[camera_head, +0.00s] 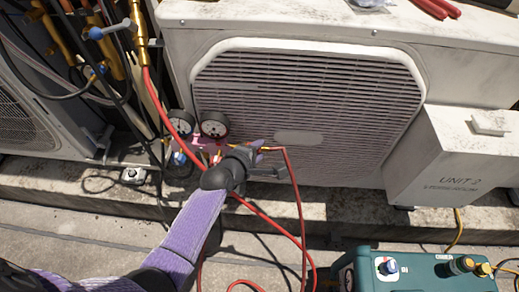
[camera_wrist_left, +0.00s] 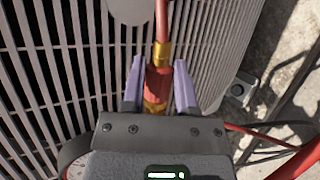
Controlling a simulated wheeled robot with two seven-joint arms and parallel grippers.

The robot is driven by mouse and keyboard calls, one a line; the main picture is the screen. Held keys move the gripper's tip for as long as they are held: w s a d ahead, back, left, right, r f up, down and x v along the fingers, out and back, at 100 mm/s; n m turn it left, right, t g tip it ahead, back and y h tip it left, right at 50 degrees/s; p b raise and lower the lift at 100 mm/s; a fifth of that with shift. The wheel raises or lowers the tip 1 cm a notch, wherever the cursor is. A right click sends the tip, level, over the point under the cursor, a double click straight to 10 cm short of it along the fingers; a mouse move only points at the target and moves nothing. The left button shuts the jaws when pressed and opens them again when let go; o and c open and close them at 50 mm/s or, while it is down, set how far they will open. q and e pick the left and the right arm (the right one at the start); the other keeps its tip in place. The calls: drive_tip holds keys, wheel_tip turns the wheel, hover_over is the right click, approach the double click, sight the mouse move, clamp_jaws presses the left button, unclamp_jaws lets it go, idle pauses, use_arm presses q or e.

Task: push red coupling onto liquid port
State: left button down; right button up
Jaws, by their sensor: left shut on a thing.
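My left gripper (camera_head: 258,147) is in front of the lower grille of the middle condenser. In the left wrist view, its two purple fingers (camera_wrist_left: 159,88) are closed on either side of the red coupling (camera_wrist_left: 158,80). The coupling has brass ends, and a red hose leaves its far end. In the head view the coupling is mostly hidden by the gripper; a brass end with the red hose (camera_head: 299,205) shows to the right of the fingers. I cannot make out which fitting is the liquid port. My right gripper is not in view.
Two round gauges (camera_head: 214,125) stand just left of my gripper. Brass fittings (camera_head: 139,30) and hoses crowd the upper left. A teal machine (camera_head: 425,272) stands at the lower right. Red hose loops hang below my gripper.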

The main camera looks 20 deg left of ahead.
use_arm(q)
drive_tip(key=shift+a, duration=0.15)
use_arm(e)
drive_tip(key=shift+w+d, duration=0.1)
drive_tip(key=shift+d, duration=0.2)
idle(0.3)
use_arm(q)
drive_tip(key=shift+s+a, duration=0.15)
drive_tip(key=shift+a, duration=0.2)
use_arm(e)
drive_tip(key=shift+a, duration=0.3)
use_arm(q)
drive_tip(key=shift+c, duration=1.5)
unclamp_jaws()
drive_tip(key=d, duration=0.2)
drive_tip(key=w+d, duration=0.1)
drive_tip(key=d, duration=0.1)
drive_tip(key=d+p, duration=0.1)
drive_tip(key=d, duration=0.1)
drive_tip(key=shift+w, duration=0.4)
drive_tip(key=shift+w+d, duration=0.15)
drive_tip(key=shift+d, duration=0.5)
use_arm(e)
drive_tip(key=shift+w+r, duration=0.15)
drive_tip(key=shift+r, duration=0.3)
